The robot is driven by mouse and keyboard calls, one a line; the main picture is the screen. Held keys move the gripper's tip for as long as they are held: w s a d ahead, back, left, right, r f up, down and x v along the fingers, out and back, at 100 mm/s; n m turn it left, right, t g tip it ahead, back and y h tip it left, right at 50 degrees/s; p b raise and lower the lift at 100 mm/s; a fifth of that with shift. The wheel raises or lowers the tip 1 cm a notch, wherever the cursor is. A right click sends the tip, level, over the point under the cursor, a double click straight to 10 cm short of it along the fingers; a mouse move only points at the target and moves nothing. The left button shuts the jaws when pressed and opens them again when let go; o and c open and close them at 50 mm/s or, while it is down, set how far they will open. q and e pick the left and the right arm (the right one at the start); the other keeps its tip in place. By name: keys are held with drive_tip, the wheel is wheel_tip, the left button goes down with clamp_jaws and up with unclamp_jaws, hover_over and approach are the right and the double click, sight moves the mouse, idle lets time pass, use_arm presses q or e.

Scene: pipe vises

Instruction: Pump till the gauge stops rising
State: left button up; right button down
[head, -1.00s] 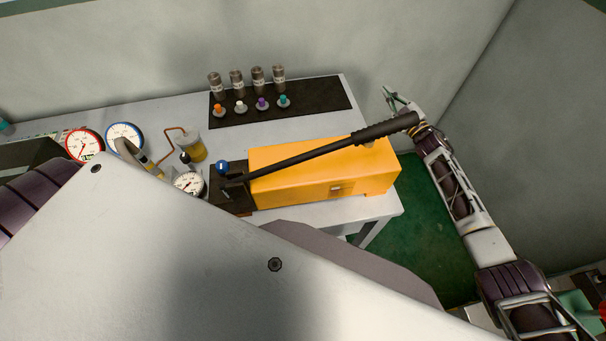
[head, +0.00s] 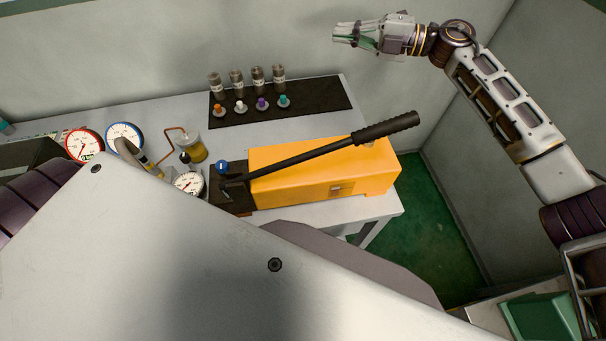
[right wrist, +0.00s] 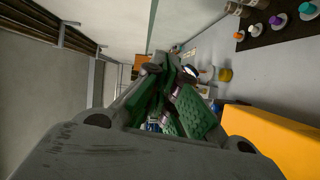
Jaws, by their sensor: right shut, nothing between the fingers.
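The yellow hand pump (head: 310,170) sits on the grey bench. Its black lever (head: 318,156) slants up to the right and ends in a ribbed grip (head: 386,128). The white-faced gauge (head: 188,183) stands at the left of the pump, partly cut off by my own body; its reading is too small to tell. My right gripper (head: 338,33) is shut and empty, raised above and behind the lever grip, apart from it, pointing left. In the right wrist view its green-padded fingers (right wrist: 175,100) show, with the yellow pump body (right wrist: 275,140) at lower right. My left gripper is out of view.
Red-rimmed (head: 84,145) and blue-rimmed (head: 124,138) gauges stand at the left. Several metal cylinders and coloured knobs stand on a black mat (head: 322,98). A wall rises behind the bench; green floor (head: 425,225) shows at right.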

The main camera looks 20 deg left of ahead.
drive_tip(key=s+r+n+g+h, duration=0.2)
drive_tip(key=s+n+h, duration=0.2)
drive_tip(key=s, duration=0.2)
drive_tip(key=n+t+h, duration=0.3)
drive_tip(key=t+h, duration=0.2)
drive_tip(key=h, duration=0.8)
hover_over(397, 120)
drive_tip(key=shift+f, duration=0.15)
drive_tip(key=shift+f, duration=0.15)
drive_tip(key=shift+f+b, duration=1.45)
drive_tip(key=shift+f, duration=2.1)
drive_tip(key=shift+f, duration=0.15)
